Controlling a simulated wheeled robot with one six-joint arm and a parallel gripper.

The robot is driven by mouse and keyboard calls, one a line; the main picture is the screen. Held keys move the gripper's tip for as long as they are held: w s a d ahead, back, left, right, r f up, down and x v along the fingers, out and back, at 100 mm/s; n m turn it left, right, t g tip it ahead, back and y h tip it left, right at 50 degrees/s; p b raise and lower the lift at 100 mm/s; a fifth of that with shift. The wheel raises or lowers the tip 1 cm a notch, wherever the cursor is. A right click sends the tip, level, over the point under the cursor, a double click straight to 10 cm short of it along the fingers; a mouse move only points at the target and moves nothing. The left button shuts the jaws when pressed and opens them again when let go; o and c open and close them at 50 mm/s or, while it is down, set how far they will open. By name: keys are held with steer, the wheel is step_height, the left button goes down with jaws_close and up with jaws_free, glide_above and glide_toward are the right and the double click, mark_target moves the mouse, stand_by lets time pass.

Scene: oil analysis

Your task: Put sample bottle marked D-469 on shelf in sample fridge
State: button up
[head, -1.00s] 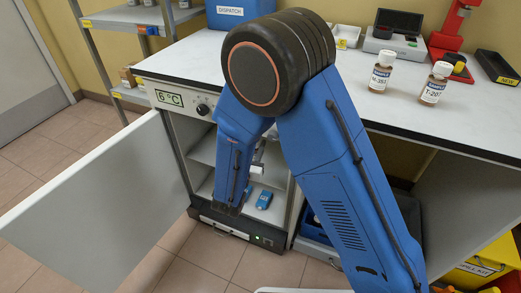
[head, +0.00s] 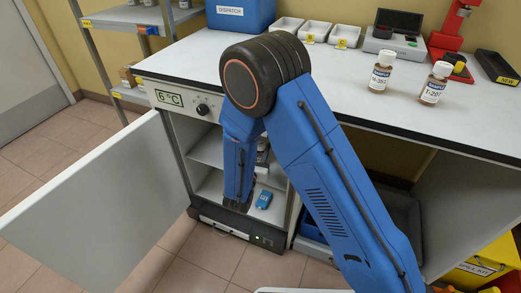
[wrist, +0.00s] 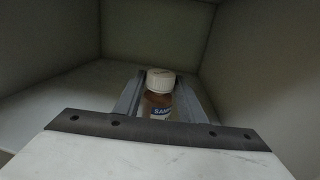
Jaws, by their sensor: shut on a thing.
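The sample bottle (wrist: 161,82), with a white cap, amber glass and a blue-and-white label, is between the fingers of my gripper (wrist: 160,100) in the wrist view. My gripper is shut on it, and the bottle looks upright. Only "SAM" shows on its label; the number is hidden. The sample fridge (head: 173,101) stands under the bench with its door (head: 100,215) swung wide open to the left. Its pale shelf (head: 207,151) shows partly behind my arm. My gripper is inside the fridge, mostly hidden by my arm in the head view.
Fridge walls close in around my gripper. Two other sample bottles, one on the left (head: 381,72) and one on the right (head: 436,83), stand on the bench (head: 330,85). A yellow spill kit (head: 482,268) is at lower right.

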steer(key=shift+w+d+f, duration=0.1)
steer(key=shift+w+f, duration=0.1)
steer(key=shift+f, duration=0.25)
steer(key=o, duration=1.2)
steer(key=shift+f, duration=0.1)
steer(key=shift+s, duration=0.3)
steer(key=v, duration=1.1)
steer(key=shift+s, duration=0.2)
steer(key=shift+a, duration=0.25)
